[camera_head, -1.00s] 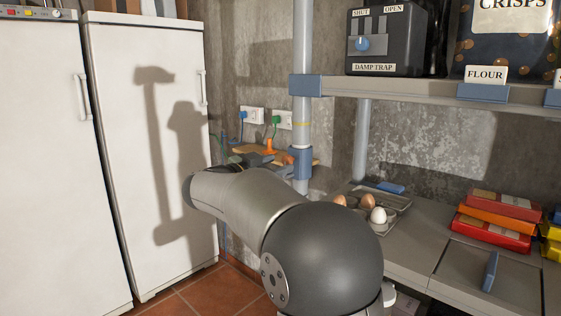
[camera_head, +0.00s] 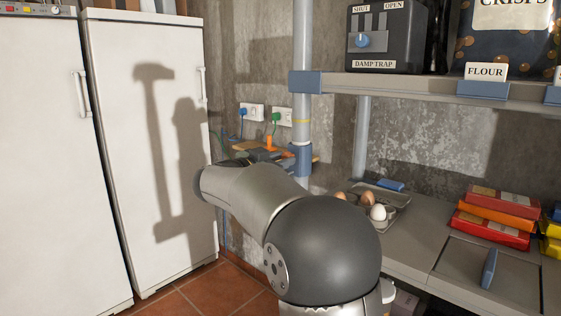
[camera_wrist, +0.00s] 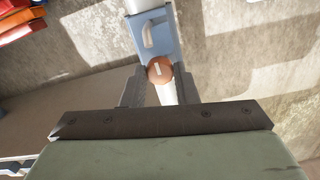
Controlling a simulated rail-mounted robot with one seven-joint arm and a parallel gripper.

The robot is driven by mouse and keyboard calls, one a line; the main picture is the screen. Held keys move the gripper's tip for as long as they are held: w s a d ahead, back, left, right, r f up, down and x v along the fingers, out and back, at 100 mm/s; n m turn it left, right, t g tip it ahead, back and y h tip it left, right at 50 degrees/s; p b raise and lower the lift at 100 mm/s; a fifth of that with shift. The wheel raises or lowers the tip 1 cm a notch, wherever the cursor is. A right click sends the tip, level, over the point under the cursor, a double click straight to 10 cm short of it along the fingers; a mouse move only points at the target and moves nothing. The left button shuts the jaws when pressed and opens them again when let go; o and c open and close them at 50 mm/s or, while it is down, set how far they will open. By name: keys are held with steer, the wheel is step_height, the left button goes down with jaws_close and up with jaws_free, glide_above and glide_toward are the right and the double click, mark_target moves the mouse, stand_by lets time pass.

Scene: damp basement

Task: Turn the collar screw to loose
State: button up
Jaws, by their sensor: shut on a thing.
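The collar screw (camera_wrist: 159,70) is a round orange-brown knob with a pale line across its face, running roughly upright in the wrist view. It sits on the blue collar (camera_wrist: 147,28), which is around a pale upright post; the collar also shows in the head view (camera_head: 301,160). My gripper (camera_wrist: 159,77) is shut on the screw, one dark finger on each side of it.
Right of the post, a grey counter (camera_head: 420,232) holds a tray of eggs (camera_head: 377,212) and stacked red and orange packets (camera_head: 497,218). A shelf (camera_head: 420,86) with a damp trap box (camera_head: 385,45) hangs above. White fridges (camera_head: 150,150) stand on the left.

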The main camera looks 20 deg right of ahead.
steer(key=shift+f, duration=0.1)
steer(key=n+b, duration=0.1)
steer(key=n, duration=0.7)
steer(key=n+b, duration=0.2)
steer(key=n, duration=0.7)
steer(key=shift+r+n, duration=0.2)
steer(key=shift+n, duration=0.1)
steer(key=n+p, duration=0.2)
steer(key=n, duration=0.2)
steer(key=shift+n+p, duration=0.3)
steer(key=n+p, duration=0.3)
steer(key=n, duration=0.1)
steer(key=shift+r+n+p, duration=0.1)
steer(key=shift+n+p, duration=0.2)
steer(key=shift+p, duration=0.05)
steer(key=n+p, duration=0.9)
steer(key=shift+f+p, duration=0.25)
steer(key=shift+p, duration=0.05)
